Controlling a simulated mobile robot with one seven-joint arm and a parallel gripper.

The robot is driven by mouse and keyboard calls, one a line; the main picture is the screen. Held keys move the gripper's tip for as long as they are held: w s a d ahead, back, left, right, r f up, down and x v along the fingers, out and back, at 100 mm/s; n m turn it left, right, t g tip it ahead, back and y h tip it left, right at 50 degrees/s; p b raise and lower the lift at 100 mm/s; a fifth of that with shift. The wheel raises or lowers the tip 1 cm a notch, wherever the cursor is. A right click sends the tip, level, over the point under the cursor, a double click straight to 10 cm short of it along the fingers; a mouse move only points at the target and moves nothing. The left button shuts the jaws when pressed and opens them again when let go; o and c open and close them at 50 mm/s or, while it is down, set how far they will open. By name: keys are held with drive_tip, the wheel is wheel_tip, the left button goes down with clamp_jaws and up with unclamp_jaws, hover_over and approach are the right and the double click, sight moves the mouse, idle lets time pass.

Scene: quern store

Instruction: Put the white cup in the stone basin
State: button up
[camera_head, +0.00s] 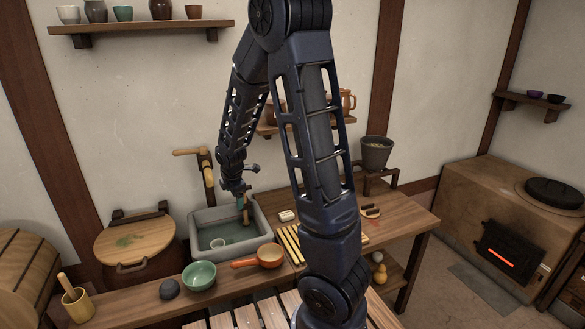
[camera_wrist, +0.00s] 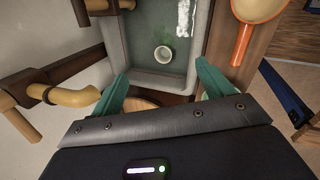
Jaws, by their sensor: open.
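The stone basin (camera_head: 262,224) is a grey rectangular trough set at the back of the wooden counter, with a greenish water-like surface inside. The small white cup (camera_head: 218,244) is inside the basin, toward its front in the head view. In the wrist view the cup (camera_wrist: 164,53) shows its round open mouth, apart from the basin walls (camera_wrist: 203,30). My gripper (camera_head: 243,201) hangs over the back right part of the basin. In the wrist view its teal fingers (camera_wrist: 163,86) are spread wide with nothing held between them, and the cup lies beyond their tips.
A green bowl (camera_head: 199,275) and an orange pan (camera_head: 268,256) stand in front of the basin. A wooden spout (camera_head: 207,168) rises behind it. A lidded barrel (camera_head: 134,241) stands left. A shelf (camera_head: 140,26) with cups hangs above.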

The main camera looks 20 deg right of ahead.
drive_tip(key=s+d+r+m, duration=0.4)
drive_tip(key=s+r+m, duration=0.1)
drive_tip(key=s+r, duration=0.15)
drive_tip(key=s+d+r+m, duration=0.5)
drive_tip(key=r+m, duration=0.1)
drive_tip(key=r, duration=0.2)
drive_tip(key=s+d+r+m, duration=0.1)
drive_tip(key=s+r+m, duration=0.2)
drive_tip(key=s, duration=0.5)
drive_tip(key=s+d+r+m, duration=0.2)
drive_tip(key=s+r+m, duration=0.2)
drive_tip(key=s+m, duration=0.2)
drive_tip(key=shift+s+t, duration=0.4)
drive_tip(key=shift+s, duration=0.5)
